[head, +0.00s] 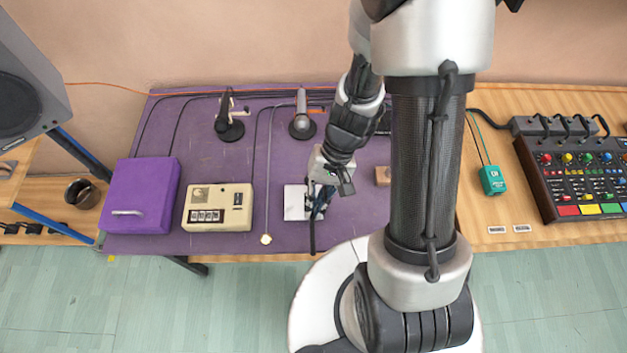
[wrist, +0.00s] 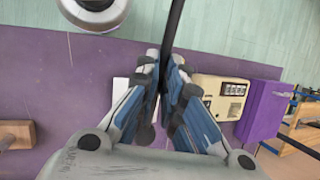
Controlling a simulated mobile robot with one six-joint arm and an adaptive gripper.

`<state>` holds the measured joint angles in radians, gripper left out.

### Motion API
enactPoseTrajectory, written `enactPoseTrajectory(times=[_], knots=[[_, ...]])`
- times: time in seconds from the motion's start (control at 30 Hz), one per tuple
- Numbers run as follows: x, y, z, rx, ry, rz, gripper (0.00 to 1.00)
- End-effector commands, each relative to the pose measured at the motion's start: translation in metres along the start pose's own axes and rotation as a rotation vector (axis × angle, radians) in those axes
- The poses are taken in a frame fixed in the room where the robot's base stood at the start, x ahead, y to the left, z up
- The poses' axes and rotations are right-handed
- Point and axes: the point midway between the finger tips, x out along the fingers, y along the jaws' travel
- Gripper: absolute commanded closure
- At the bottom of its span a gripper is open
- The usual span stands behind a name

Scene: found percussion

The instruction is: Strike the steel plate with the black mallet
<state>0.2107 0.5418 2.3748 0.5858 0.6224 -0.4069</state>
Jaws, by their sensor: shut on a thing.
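My gripper (head: 318,192) is over the front of the purple table, shut on the black mallet (head: 312,236). The mallet's dark handle points toward the table's front edge. A pale flat square (head: 294,203), perhaps the steel plate, lies beside and partly behind my gripper. Its edge shows left of the fingers in the wrist view (wrist: 121,96). I cannot tell whether the mallet touches it.
A beige device (head: 218,207) and a purple box (head: 142,196) stand to the left. A wooden block (head: 383,176) lies to the right. Two microphones on stands (head: 229,125) (head: 302,125) and cables are behind. A mixer (head: 580,175) sits on the right-hand table.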

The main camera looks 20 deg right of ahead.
Motion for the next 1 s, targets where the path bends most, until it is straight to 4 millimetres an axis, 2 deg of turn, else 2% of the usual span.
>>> enactPoseTrajectory(times=[0.47, 0.83, 1.0], knots=[[0.002, 0.001, 0.003, 0.004, -0.011, -0.002, 1.00], [0.041, 0.013, -0.011, 0.004, -0.011, -0.002, 1.00], [0.048, 0.015, -0.014, 0.004, -0.011, -0.002, 1.00]])
